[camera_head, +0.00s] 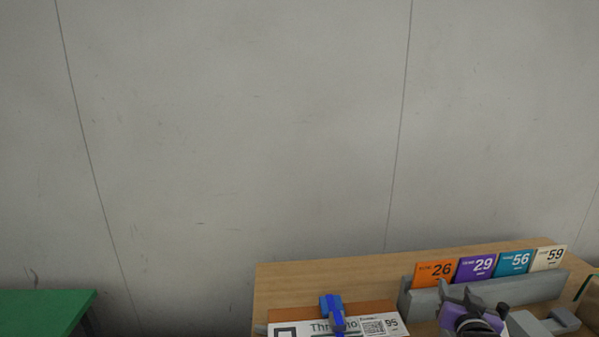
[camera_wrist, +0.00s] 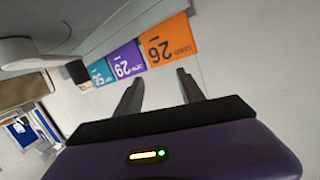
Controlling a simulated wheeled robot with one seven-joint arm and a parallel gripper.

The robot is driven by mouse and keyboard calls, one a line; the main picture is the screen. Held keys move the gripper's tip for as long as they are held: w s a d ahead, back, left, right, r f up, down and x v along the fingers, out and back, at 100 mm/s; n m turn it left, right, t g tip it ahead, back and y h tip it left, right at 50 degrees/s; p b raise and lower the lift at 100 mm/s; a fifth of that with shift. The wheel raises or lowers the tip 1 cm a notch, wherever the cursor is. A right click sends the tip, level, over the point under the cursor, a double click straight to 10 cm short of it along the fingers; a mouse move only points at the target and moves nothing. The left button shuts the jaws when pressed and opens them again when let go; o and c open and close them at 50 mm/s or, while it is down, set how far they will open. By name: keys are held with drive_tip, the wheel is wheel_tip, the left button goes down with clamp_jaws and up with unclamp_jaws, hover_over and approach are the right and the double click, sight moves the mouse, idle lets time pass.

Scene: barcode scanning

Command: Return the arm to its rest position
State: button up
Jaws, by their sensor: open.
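My gripper (camera_head: 466,297) shows at the bottom right of the head view, over the wooden table, with a purple body. In the wrist view its two dark fingers (camera_wrist: 160,94) are spread apart with nothing between them. Beyond them stand the cards: orange 26 (camera_wrist: 168,42), purple 29 (camera_wrist: 127,61) and teal 56 (camera_wrist: 100,74). In the head view the orange 26 (camera_head: 434,273), purple 29 (camera_head: 477,267), teal 56 (camera_head: 514,262) and cream 59 (camera_head: 549,258) cards stand in a grey holder (camera_head: 540,287) behind my gripper. Most of my arm is out of view.
A green-topped table (camera_head: 40,310) stands at the left. A grey wall (camera_head: 240,130) rises behind; the space above the tables looks clear.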

drive_tip(key=s+a+f+n+y, duration=0.1)
drive_tip(key=s+a, duration=0.4)
drive_tip(key=s, duration=1.2)
drive_tip(key=s+a+f+n+y, duration=0.1)
drive_tip(key=s+a, duration=0.5)
drive_tip(key=s, duration=1.1)
drive_tip(key=s+a+f+n+y, duration=0.1)
drive_tip(key=s+a, duration=0.4)
drive_tip(key=s, duration=1.2)
drive_tip(key=shift+s+a+n+y, duration=0.2)
drive_tip(key=shift+s+n+y, duration=0.2)
drive_tip(key=shift+n+y, duration=0.6)
